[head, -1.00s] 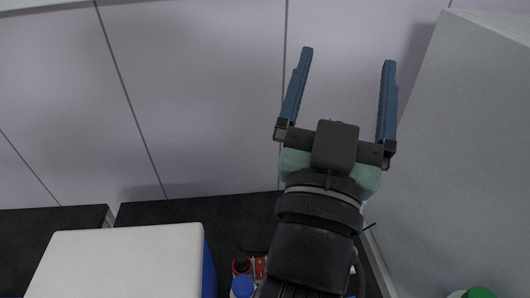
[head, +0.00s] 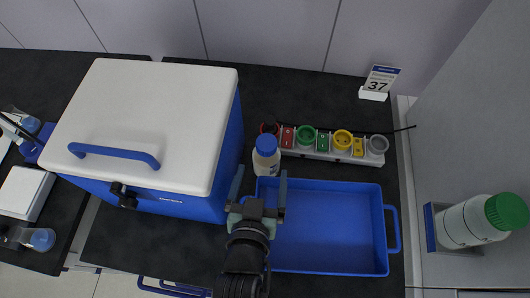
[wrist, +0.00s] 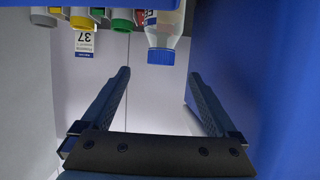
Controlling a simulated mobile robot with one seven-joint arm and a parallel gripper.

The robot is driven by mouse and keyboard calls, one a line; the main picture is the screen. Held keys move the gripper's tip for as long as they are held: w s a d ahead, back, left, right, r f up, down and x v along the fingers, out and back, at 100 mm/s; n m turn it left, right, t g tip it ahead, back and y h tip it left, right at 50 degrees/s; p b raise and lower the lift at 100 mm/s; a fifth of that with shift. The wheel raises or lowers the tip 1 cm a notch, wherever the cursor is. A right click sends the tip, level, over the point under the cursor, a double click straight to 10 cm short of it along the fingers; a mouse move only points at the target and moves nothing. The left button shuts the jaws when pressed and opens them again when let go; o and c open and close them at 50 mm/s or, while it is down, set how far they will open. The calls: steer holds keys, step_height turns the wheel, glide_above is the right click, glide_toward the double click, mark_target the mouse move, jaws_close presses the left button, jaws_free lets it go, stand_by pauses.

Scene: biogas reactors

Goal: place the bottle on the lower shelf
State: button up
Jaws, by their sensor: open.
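A white bottle with a blue cap (head: 266,160) stands upright on the dark bench between the blue cooler box and the blue tray. It also shows upside down in the wrist view (wrist: 161,40), ahead of the fingertips. My gripper (head: 259,180) is open and empty on the near side of this bottle, its fingers pointing toward it with the bottle about midway between them. The fingers do not appear to touch it. A larger white bottle with a green cap (head: 478,220) stands at the far right by a grey panel. I cannot identify a lower shelf.
The cooler box (head: 150,115) with a white lid stands close left of my gripper. An empty blue tray (head: 388,232) lies to the right. Behind it is a white strip with coloured round sockets (head: 320,155) and a "37" sign (head: 377,83).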

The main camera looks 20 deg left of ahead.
mark_target(265, 154)
steer(key=x, duration=0.5)
steer(key=shift+w+p, duration=0.25)
steer(key=shift+p, duration=0.05)
steer(key=shift+f+p+x, duration=0.15)
steer(key=shift+p+x, duration=0.15)
steer(key=shift+x, duration=1)
steer(key=shift+f+p+x, duration=0.15)
steer(key=shift+p+x, duration=0.15)
steer(key=shift+x, duration=1.05)
steer(key=shift+s+a, duration=0.1)
steer(key=shift+s, duration=0.05)
jaws_close()
